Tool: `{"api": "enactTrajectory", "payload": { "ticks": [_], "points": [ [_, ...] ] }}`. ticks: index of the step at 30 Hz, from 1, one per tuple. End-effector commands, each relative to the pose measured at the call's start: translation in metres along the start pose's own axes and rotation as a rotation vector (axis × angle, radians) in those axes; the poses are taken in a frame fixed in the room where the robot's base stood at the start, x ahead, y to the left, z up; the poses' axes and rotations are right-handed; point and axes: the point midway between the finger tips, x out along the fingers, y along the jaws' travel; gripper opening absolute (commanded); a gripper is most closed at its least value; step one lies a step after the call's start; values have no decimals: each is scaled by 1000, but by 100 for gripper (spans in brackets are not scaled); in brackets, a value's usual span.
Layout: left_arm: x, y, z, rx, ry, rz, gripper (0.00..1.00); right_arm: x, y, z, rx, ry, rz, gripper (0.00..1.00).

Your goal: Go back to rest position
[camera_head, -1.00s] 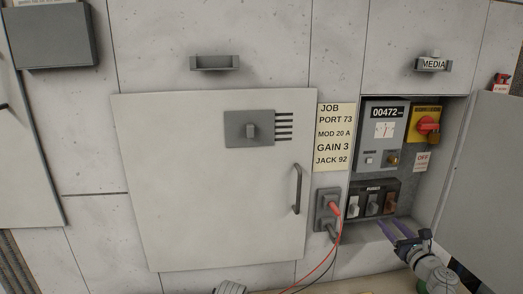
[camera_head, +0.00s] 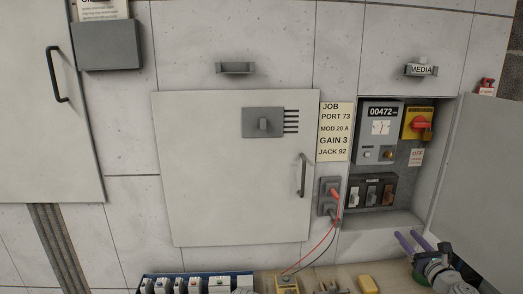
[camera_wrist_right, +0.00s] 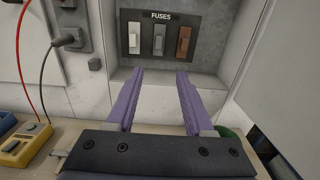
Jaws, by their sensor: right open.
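My right gripper (camera_head: 410,241) is at the lower right of the head view, in front of the lower edge of an open recessed cabinet. Its two purple fingers are apart with nothing between them. In the right wrist view the open fingers (camera_wrist_right: 156,98) point toward the fuse panel (camera_wrist_right: 160,36), which holds a white, a grey and a brown fuse. The fingertips are short of the fuses. My left gripper is not in the head view.
The recess's open door (camera_head: 484,185) stands close at the right of my right arm. A workbench (camera_head: 320,284) along the bottom carries a yellow meter (camera_head: 287,284) and a blue tray of modules (camera_head: 195,283). Red and black leads hang from the wall socket (camera_head: 329,197).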

Motion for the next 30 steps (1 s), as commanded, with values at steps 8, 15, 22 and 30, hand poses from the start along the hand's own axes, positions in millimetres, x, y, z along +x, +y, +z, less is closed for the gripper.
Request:
{"api": "enactTrajectory", "payload": {
  "ticks": [8,15,22,30],
  "points": [
    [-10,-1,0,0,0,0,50,7,24,2,-82,31,58,52],
    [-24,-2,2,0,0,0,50,17,66,3,-227,80,162,52],
    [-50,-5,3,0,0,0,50,24,138,2,-485,146,356,52],
    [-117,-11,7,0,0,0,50,-6,288,-4,-1109,202,887,52]
  ]
}}
